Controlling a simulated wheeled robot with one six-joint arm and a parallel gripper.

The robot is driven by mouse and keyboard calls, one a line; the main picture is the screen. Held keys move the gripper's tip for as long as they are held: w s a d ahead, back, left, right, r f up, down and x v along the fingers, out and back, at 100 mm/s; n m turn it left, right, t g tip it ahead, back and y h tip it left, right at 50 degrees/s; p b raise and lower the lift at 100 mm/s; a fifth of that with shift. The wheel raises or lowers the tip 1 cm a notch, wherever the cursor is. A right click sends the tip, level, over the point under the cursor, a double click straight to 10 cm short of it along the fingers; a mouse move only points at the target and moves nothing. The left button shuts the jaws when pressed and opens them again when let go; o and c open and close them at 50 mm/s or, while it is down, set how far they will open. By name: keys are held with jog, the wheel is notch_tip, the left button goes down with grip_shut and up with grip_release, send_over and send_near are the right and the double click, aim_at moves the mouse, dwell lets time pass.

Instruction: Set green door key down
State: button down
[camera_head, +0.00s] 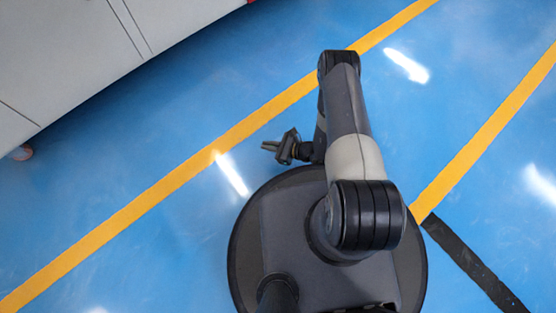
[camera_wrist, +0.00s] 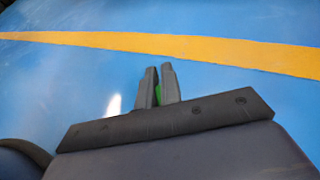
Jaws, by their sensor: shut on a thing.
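My gripper (camera_head: 269,147) sticks out to the left of my arm, above the blue floor, in the head view. In the wrist view my gripper (camera_wrist: 158,72) shows two dark fingers close together. A small piece of green (camera_wrist: 158,95) shows between them, which fits the green door key held in the jaws. Most of the key is hidden by the fingers. In the head view the key cannot be made out.
A grey cabinet (camera_head: 60,50) on casters stands at the upper left. Yellow lines (camera_head: 150,199) cross the glossy blue floor. A black strip (camera_head: 474,264) lies at the lower right. The floor around my gripper is clear.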

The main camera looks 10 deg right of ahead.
aim_at(270, 158)
jog(key=shift+f+b, duration=2.5)
jog(key=shift+f, duration=2.25)
jog(key=shift+f, duration=0.2)
jog(key=c, duration=1.6)
grip_release()
